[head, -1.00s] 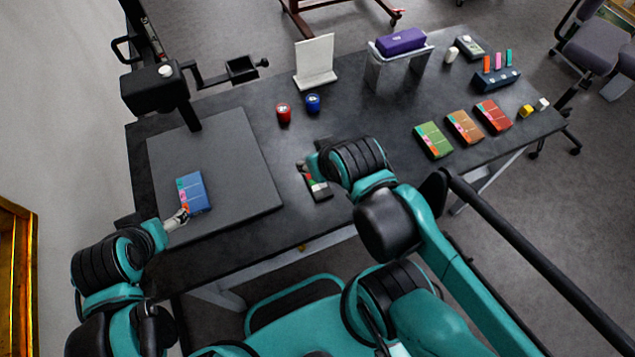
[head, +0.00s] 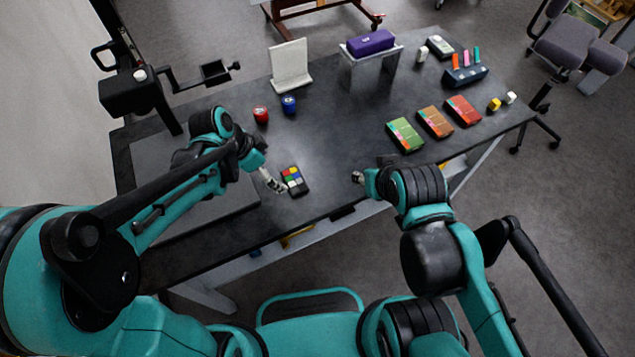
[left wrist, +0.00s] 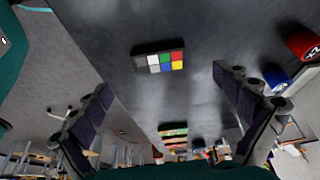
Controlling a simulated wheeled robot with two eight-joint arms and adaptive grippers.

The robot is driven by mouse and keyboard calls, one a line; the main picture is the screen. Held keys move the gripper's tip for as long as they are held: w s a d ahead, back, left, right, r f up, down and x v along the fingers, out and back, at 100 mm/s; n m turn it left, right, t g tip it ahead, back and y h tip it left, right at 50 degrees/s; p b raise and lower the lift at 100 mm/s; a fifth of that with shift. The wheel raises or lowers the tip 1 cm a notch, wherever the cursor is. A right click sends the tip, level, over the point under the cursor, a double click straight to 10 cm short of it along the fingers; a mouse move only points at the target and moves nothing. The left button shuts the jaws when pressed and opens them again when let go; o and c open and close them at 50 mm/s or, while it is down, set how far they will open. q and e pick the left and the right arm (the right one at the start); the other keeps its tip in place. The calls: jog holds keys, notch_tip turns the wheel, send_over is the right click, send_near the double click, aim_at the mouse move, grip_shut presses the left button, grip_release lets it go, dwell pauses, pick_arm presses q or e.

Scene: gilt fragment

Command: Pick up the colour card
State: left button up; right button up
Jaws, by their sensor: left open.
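The colour card (head: 294,181) is a small dark card with a grid of coloured and grey patches. It lies flat on the black table near its front edge. My left gripper (head: 273,182) is just left of the card in the head view, open and empty. In the left wrist view the card (left wrist: 160,61) shows whole, ahead of and between the spread fingers (left wrist: 165,120). My right gripper (head: 358,178) is to the right of the card, near the table's front edge; its fingers are too small to read.
Red (head: 261,114) and blue (head: 289,104) round pots stand behind the card. A white upright panel (head: 290,66) and a purple block (head: 371,42) on a stand are at the back. Green (head: 404,134), brown (head: 435,121) and red (head: 463,110) boxes lie to the right.

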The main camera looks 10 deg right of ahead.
aim_at(293, 180)
pick_arm(q)
jog(key=shift+w+d+f+m+b, duration=0.15)
jog(key=shift+d+f+b, duration=0.1)
jog(key=shift+d+f, duration=0.3)
jog(key=shift+s+d+f+m+b, duration=0.1)
jog(key=shift+d+f+m+b, duration=0.2)
jog(key=shift+f, duration=0.4)
jog(key=x, duration=0.2)
jog(key=b+x, duration=0.1)
jog(key=x, duration=0.1)
jog(key=b+x, duration=0.1)
jog(key=x, duration=0.1)
jog(key=shift+w+d+r, duration=0.15)
jog(key=shift+w+d, duration=0.05)
jog(key=shift+d, duration=0.1)
jog(key=shift+r, duration=0.1)
jog(key=c, duration=1.1)
